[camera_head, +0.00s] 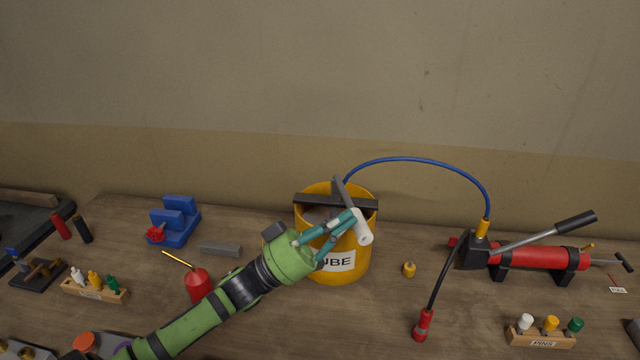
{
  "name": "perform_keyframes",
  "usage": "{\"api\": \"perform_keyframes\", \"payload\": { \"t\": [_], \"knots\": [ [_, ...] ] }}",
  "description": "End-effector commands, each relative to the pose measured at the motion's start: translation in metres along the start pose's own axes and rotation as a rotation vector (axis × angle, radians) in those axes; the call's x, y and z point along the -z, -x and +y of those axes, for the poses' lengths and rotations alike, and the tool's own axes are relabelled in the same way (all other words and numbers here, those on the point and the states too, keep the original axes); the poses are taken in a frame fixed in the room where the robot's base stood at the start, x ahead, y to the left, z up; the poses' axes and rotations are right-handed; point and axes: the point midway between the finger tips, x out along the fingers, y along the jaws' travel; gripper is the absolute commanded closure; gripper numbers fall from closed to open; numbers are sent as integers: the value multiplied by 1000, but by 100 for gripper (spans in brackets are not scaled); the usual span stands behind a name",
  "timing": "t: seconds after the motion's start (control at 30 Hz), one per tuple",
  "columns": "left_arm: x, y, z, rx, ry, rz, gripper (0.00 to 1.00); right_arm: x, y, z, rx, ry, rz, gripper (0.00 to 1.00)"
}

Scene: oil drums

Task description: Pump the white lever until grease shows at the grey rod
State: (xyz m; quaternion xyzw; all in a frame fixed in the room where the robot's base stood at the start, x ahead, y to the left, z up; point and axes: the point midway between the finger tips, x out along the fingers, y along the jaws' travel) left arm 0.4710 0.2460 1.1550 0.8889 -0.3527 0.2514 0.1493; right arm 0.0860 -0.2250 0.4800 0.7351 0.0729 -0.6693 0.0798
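The white lever (363,229) is a short white grip on a grey shaft that slopes down toward me over a yellow bucket (348,273) labelled "UBE" in the visible part. My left gripper (352,220) comes in from the lower left. Its teal fingers converge at the left side of the white grip; I cannot tell whether they are closed around it. Which part is the grey rod is unclear; a thin grey rod (606,262) sticks out of the right end of a red cylinder pump (540,257). No grease is visible there. My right gripper is not in view.
A blue hose (420,160) arches from the bucket to the red pump, which has a black-handled lever (575,221).

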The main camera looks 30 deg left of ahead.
Motion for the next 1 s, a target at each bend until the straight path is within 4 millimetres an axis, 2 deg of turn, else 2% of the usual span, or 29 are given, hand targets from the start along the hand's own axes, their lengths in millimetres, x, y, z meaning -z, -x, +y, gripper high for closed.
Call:
{"api": "perform_keyframes", "payload": {
  "t": [0.1,0.63,0.8,1.0],
  "knots": [
    [-2,14,-1,4,1,-6,100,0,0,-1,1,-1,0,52],
    [54,93,5,4,-1,-3,100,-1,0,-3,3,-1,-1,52],
    [63,107,6,3,0,-1,100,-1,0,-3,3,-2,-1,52],
    [67,111,7,1,-1,0,100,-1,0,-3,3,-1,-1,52]
  ]
}}
